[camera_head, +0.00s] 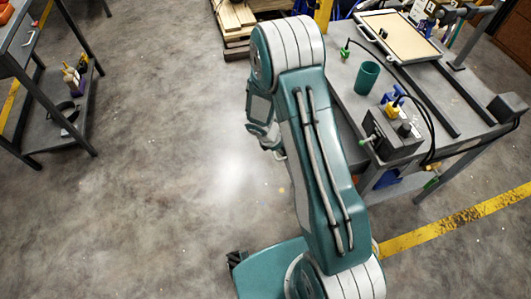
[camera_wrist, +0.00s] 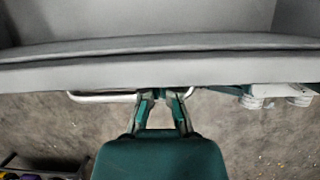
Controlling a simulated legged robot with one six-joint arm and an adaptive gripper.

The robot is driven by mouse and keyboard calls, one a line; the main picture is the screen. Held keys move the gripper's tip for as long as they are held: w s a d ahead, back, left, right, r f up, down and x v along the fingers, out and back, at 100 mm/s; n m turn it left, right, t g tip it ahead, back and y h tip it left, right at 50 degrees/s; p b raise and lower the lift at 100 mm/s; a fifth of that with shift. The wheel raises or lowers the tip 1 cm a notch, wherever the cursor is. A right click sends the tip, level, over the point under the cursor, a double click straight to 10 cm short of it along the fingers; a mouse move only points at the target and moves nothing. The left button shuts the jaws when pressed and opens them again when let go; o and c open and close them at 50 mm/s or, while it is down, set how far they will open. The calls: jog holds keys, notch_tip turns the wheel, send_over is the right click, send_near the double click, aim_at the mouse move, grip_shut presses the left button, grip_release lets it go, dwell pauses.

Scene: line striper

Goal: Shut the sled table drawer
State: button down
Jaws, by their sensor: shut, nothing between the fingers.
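The drawer (camera_wrist: 150,72) shows in the wrist view as a grey front wall across the picture, with part of its open grey inside above. A pale bar handle (camera_wrist: 98,97) runs along the wall's lower edge. My gripper (camera_wrist: 163,95) is shut and empty, with its fingertips up at the handle and wall; I cannot tell whether they touch. In the head view my gripper (camera_head: 268,138) is left of the grey table (camera_head: 440,88). My arm hides most of the drawer there.
On the table stand a teal cup (camera_head: 367,78), a dark control box (camera_head: 392,133) with cables, and a framed board (camera_head: 400,35). A metal cart (camera_head: 22,45) stands at far left and wooden pallets (camera_head: 235,18) at the back. The floor between is clear.

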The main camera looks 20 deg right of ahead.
jog(key=d, duration=2.4)
jog(key=shift+d, duration=0.15)
jog(key=shift+r, duration=0.1)
jog(key=v, duration=1.2)
jog(key=s+a+r+m+t+y, duration=0.1)
jog(key=s+a+r+m, duration=0.2)
jog(key=a+r+m, duration=0.5)
jog(key=s+a+r+m+t, duration=0.1)
jog(key=s+a+r+t, duration=0.3)
jog(key=r, duration=0.8)
jog(key=s+a+r+m+y, duration=0.1)
jog(key=s+a+r+m, duration=0.2)
jog(key=s+a, duration=0.3)
jog(key=s+a+r+m+y, duration=0.2)
jog(key=s+a+r+m, duration=0.2)
jog(key=s+a+m, duration=0.2)
jog(key=shift+s+a+t, duration=0.3)
jog(key=shift+s+a, duration=0.3)
jog(key=shift+s, duration=0.4)
